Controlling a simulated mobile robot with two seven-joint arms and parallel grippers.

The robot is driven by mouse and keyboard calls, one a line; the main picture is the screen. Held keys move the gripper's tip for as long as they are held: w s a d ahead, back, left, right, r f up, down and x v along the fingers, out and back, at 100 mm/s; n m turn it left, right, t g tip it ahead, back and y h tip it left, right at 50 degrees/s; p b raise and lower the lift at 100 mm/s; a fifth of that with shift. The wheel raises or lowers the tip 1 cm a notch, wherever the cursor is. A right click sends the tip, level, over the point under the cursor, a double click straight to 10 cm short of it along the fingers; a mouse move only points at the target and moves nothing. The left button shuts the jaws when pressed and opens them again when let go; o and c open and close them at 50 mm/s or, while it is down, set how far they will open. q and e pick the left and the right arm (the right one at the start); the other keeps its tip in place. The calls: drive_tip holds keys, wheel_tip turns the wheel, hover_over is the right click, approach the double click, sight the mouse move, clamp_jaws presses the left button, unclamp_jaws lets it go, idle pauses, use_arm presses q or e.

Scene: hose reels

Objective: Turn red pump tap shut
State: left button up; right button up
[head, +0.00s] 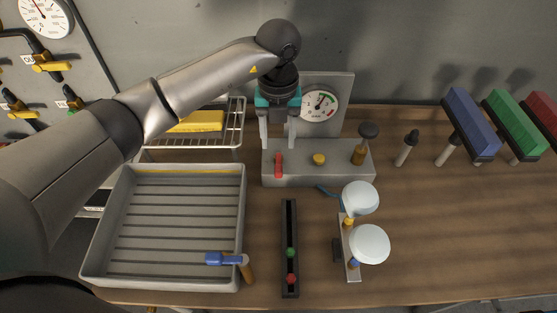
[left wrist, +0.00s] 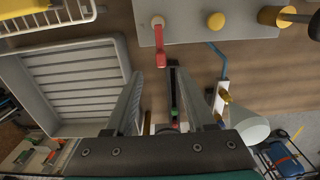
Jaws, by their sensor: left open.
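The red pump tap (head: 278,165) is a short lever on the left part of a grey pump block (head: 335,176). In the left wrist view the tap (left wrist: 160,48) runs from a round pivot on the block toward the bottom of the picture, its end past the block's edge. My left gripper (head: 278,144) points down over the block's left end, its two fingers apart and empty, with the tap roughly in line between them. In the wrist view the fingers (left wrist: 163,92) show apart below the tap. I see no contact. My right gripper is out of view.
A yellow knob (head: 319,159) and a brown post with a dark knob (head: 358,153) are on the block, with a gauge (head: 320,104) behind. A ribbed grey tray (head: 240,215) is left, a dark slotted rail (head: 290,220) in front. White domes (head: 369,244) stand right of it.

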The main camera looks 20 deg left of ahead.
sight(278, 165)
use_arm(q)
wheel_tip(278, 165, down, 9)
drive_tip(key=shift+r, duration=0.15)
clamp_jaws()
idle(0.5)
drive_tip(key=shift+r, duration=0.1)
idle(0.9)
